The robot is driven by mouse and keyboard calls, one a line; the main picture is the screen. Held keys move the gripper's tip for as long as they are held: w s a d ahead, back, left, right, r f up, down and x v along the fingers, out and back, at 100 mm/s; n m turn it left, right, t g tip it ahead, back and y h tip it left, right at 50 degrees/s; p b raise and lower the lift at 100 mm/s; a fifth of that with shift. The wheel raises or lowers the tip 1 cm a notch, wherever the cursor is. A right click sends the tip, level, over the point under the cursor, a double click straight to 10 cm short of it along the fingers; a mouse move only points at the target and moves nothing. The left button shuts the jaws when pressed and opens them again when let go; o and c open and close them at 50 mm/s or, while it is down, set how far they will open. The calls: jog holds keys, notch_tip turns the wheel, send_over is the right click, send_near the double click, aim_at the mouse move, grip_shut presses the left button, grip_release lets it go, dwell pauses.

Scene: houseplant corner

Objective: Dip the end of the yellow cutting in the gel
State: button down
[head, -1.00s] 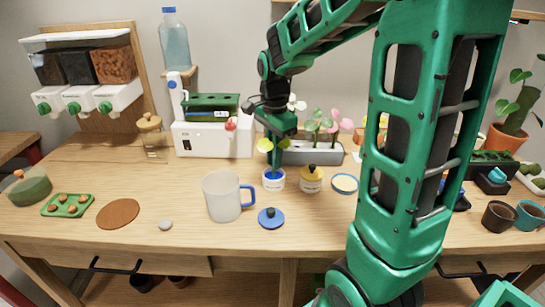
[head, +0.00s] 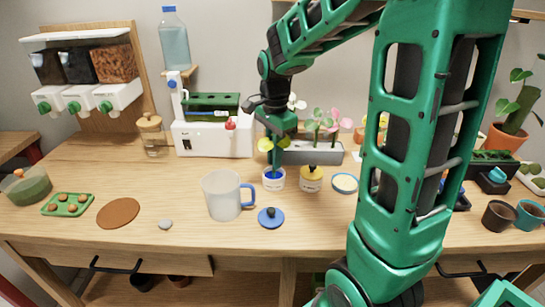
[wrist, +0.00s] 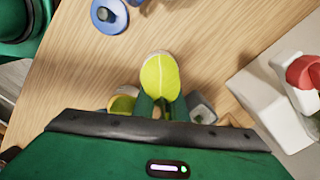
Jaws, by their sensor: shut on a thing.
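My gripper (head: 275,150) is shut on the yellow cutting (head: 265,144), whose yellow leaves show beside the fingers. A yellow leaf (wrist: 160,78) also stands out before the fingers in the wrist view. The gripper is upright over the open white jar with a blue band (head: 273,184), which holds blue gel. The cutting's lower end is at the jar mouth; I cannot tell how deep it is. The fingers are above the rim. The jar's blue lid (head: 270,217) lies on the table in front; it also shows in the wrist view (wrist: 108,14).
A mug (head: 223,195) stands close on the left. Behind are a white machine (head: 212,138) and a grey planter (head: 318,152).

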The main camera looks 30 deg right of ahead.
jog(key=shift+r, duration=3.4)
